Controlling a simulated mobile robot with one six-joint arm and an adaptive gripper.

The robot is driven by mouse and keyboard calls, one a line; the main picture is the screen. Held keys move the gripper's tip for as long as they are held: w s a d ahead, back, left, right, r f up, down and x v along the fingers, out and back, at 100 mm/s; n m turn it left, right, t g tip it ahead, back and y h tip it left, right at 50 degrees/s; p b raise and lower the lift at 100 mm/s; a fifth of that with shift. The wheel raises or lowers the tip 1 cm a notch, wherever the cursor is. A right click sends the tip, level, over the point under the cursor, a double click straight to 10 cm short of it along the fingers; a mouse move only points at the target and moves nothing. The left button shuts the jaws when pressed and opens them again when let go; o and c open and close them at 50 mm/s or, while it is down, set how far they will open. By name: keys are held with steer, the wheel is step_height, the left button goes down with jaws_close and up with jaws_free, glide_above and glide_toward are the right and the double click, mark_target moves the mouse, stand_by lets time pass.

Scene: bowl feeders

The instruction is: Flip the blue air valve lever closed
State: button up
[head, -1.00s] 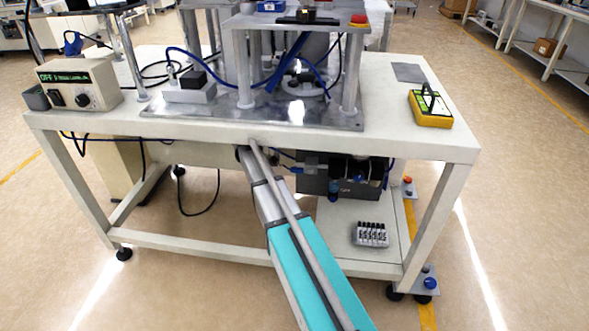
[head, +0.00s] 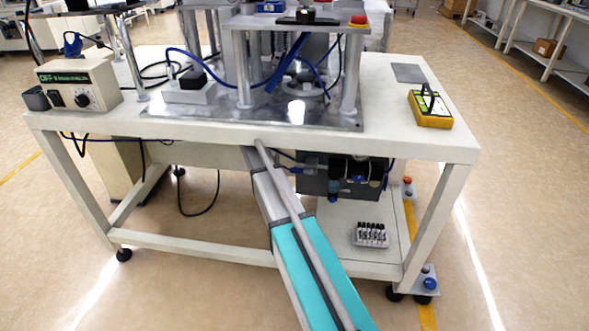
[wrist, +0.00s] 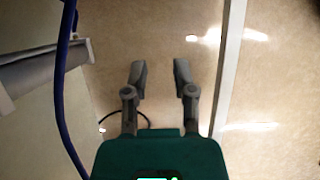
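The air unit (head: 345,176) hangs under the front of the table, dark with a clear-blue bowl below it. A small blue part (head: 296,169) on its left side may be the valve lever; it is too small to tell its position. My gripper (wrist: 159,66) shows in the wrist view with its two fingers apart and nothing between them, above the floor. In the head view my arm reaches in under the table's front edge, and the gripper is hidden there. I cannot make out the lever in the wrist view.
A blue hose (wrist: 62,90) runs close along the left of the wrist view. A pale table leg or rail (wrist: 229,65) stands to the right. The white table (head: 400,135) is above my arm. A valve block (head: 370,234) sits on the lower shelf (head: 345,262).

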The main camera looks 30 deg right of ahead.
mark_target(297, 168)
steer(key=s+d, duration=0.2)
steer(key=d, duration=0.1)
steer(key=s+d, duration=0.2)
steer(key=d, duration=0.1)
steer(key=s+d, duration=0.3)
steer(key=d, duration=0.1)
steer(key=shift+f+b, duration=0.35)
steer(key=shift+b+x, duration=1.05)
steer(key=shift+x, duration=0.1)
steer(key=shift+w, duration=0.1)
steer(key=shift+c, duration=0.2)
jaws_close()
steer(key=shift+d, duration=0.1)
